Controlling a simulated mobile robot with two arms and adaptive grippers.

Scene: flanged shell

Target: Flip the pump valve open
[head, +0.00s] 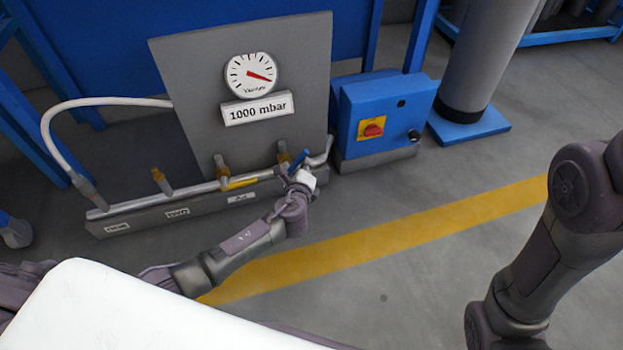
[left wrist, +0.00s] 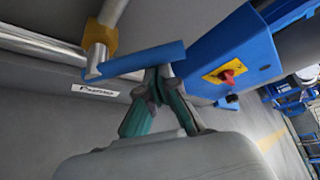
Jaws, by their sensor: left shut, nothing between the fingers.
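The pump valve's blue lever (head: 299,160) sits at the right end of the pipe manifold, angled up and to the right. In the left wrist view the blue lever (left wrist: 140,60) extends right from its metal pivot, beside an orange valve body (left wrist: 99,38) and above a label reading "Pump" (left wrist: 96,91). My left gripper (head: 291,170) is at this lever, partly hiding it. In the left wrist view its shut, empty fingertips (left wrist: 158,80) are at the lever's lower edge near the free end; I cannot tell whether they touch. My right gripper is out of view; only its arm shows.
A grey panel (head: 190,75) carries a gauge (head: 251,75) and a "1000 mbar" sign (head: 257,108). A yellow lever (head: 240,183) and other valves line the manifold (head: 150,205). A blue box (head: 385,105) with a red switch (head: 373,128) stands right. Floor in front is clear.

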